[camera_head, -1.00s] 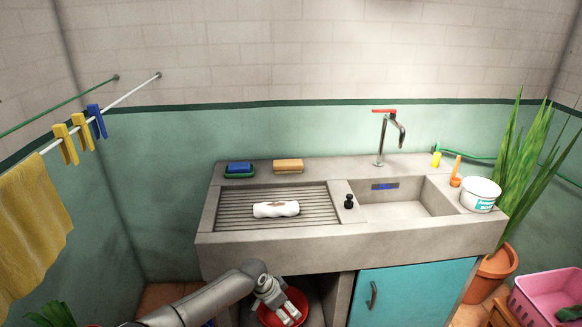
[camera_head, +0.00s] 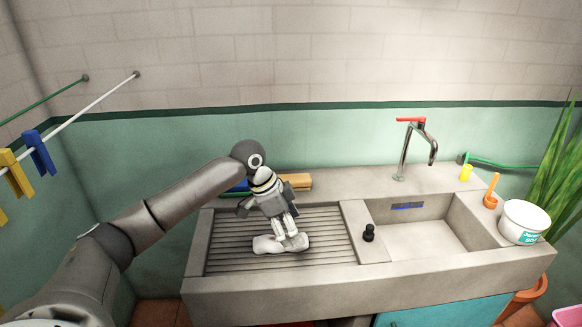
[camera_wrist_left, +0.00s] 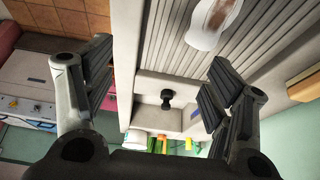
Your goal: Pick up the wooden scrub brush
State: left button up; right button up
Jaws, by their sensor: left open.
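A tan, wood-coloured block (camera_head: 298,181), which looks like the wooden scrub brush, lies on the back ledge of the concrete sink. My left arm hides its left part in the head view. A tan block at the right edge of the left wrist view (camera_wrist_left: 304,85) looks like the same thing. My left gripper (camera_head: 288,240) points down over the ribbed drainboard, in front of the block and apart from it. Its fingers are spread and empty. A white item with a brown patch (camera_wrist_left: 213,20) lies on the drainboard (camera_head: 225,243), partly behind the fingers in the head view.
A blue sponge (camera_head: 238,186) is mostly hidden behind my arm on the ledge. The basin (camera_head: 420,236) is right of the drainboard, with a black plug (camera_head: 368,233) and a tap (camera_head: 404,150). A white tub (camera_head: 524,222) stands at the right end.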

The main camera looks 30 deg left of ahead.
aim_at(299, 183)
jog(key=i+j, duration=0.9)
jog(key=j, duration=0.1)
